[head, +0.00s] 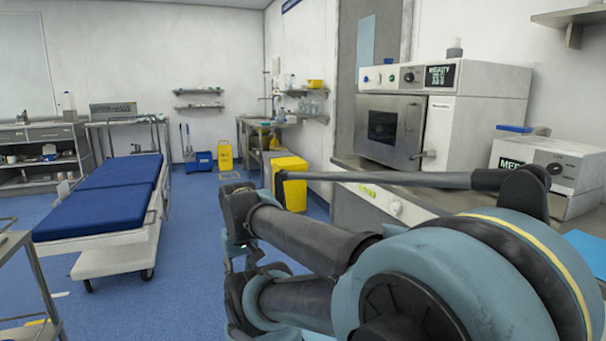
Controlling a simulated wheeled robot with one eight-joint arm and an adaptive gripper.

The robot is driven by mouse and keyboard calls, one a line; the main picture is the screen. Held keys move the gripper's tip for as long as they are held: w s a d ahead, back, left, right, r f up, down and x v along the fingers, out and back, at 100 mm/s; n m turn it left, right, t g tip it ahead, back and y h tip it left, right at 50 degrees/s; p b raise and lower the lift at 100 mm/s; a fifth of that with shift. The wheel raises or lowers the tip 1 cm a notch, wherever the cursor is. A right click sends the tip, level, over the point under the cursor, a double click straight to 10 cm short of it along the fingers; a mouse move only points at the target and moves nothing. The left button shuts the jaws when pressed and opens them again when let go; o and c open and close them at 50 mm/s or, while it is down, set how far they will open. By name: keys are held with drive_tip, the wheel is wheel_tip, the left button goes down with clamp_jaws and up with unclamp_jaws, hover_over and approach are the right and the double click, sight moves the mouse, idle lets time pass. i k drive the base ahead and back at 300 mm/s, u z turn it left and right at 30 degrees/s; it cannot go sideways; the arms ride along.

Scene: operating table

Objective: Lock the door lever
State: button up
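A steel oven-like machine (440,105) stands on the counter at the right in the head view. Its front door (385,160) has a dark window and looks closed. A short lever (423,155) sticks out at the lower right of the door, roughly level. Whether its latch is engaged cannot be told. My arm fills the lower right of the view, in front of and below the counter. No gripper fingers can be made out, and nothing of mine is seen touching the lever.
A second white machine (550,165) stands at the right on the counter (350,162). A blue-topped bed (105,200) is at the left. A yellow bin (291,183) stands beyond my arm. The blue floor (200,260) between bed and arm is mostly clear.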

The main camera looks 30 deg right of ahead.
sight(428, 153)
drive_tip(key=u, duration=0.15)
drive_tip(key=k, duration=0.95)
drive_tip(key=z, duration=0.45)
